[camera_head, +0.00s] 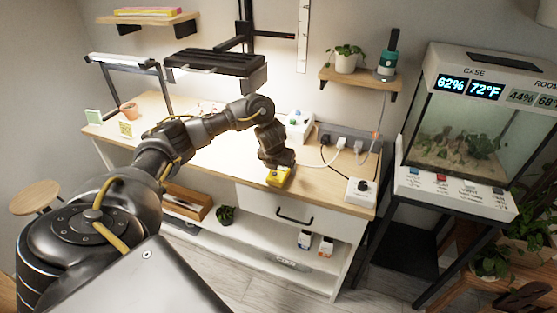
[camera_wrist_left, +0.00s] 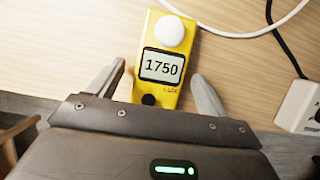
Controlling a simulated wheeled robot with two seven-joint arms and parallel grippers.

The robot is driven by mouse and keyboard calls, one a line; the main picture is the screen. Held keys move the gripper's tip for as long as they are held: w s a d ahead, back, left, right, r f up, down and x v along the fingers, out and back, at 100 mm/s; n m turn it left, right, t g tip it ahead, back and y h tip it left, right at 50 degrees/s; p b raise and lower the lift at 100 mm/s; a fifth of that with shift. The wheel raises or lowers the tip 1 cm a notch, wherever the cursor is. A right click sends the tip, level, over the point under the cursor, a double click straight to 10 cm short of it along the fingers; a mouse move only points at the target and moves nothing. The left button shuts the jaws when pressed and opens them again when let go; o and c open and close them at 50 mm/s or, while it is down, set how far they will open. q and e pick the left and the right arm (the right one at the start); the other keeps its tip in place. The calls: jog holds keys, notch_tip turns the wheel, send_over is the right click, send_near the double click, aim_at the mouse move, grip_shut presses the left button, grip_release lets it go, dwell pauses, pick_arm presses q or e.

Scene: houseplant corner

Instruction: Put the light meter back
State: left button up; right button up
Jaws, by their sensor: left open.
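The yellow light meter (camera_head: 279,177) lies on the wooden bench top near its front edge. In the left wrist view the light meter (camera_wrist_left: 165,62) shows a white dome and a display reading 1750. My left gripper (camera_head: 277,165) is right over it, pointing down. In the wrist view the fingers of my left gripper (camera_wrist_left: 155,90) stand apart, one on each side of the meter's lower part. Small gaps show beside the meter, so the fingers look open around it. My right gripper is not in view.
A white socket box (camera_head: 360,191) with a black plug stands right of the meter. Cables run from a grey power strip (camera_head: 342,137) behind it. A drawer with a black handle (camera_head: 294,216) is below the bench edge. A glass terrarium (camera_head: 463,135) stands at the right.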

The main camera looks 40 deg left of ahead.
pick_arm(q)
jog(key=p+v, duration=0.5)
jog(key=v, duration=0.6)
jog(key=shift+r, duration=0.15)
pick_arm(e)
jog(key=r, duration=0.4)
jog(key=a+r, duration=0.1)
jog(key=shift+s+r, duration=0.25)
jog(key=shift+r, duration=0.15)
pick_arm(q)
jog(key=shift+s, duration=0.1)
